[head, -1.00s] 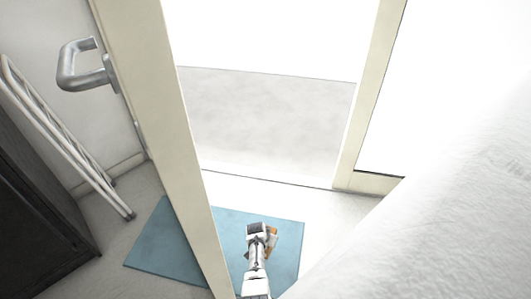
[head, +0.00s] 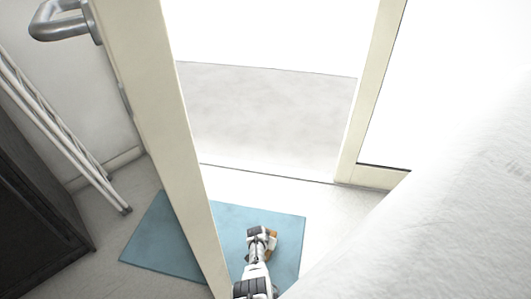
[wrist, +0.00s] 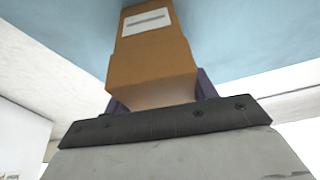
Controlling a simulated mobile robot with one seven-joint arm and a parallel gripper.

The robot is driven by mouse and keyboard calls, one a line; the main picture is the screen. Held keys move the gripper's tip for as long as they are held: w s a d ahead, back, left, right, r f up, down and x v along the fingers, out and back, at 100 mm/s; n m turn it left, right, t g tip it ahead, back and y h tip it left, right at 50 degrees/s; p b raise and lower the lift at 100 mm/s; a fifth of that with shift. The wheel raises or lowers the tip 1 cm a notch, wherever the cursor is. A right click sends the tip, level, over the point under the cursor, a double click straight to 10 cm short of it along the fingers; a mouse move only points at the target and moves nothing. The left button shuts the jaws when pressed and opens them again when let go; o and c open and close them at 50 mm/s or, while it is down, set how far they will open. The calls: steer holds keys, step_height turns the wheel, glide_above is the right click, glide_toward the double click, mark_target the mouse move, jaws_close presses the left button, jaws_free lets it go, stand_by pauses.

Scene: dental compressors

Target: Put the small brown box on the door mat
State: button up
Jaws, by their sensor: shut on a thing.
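The small brown box (wrist: 150,62) with a white label is held between the dark fingers of my gripper (wrist: 160,97) in the wrist view. In the head view, part of the box (head: 272,243) shows as an orange-brown patch beside my gripper (head: 263,237); the rest is hidden by it. The blue door mat (head: 288,262) lies on the floor, and my gripper and the box appear over its right part. I cannot tell the height of the box above the mat. Blue also fills the upper background of the wrist view (wrist: 250,35).
An open door (head: 160,130) with a metal handle (head: 62,22) stands edge-on, crossing the mat in view. A white folded rack (head: 70,145) and a dark cabinet (head: 35,215) are at the left. A large white surface (head: 430,220) fills the right. The doorway floor (head: 270,115) is clear.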

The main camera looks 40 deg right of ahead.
steer(key=o, duration=1.1)
steer(key=shift+f, duration=0.15)
steer(key=shift+c, duration=0.2)
steer(key=shift+a+r+p, duration=0.1)
steer(key=shift+r+p, duration=0.4)
steer(key=shift+p, duration=0.05)
steer(key=p+v, duration=0.8)
steer(key=v, duration=0.3)
steer(key=shift+s+a+r, duration=0.15)
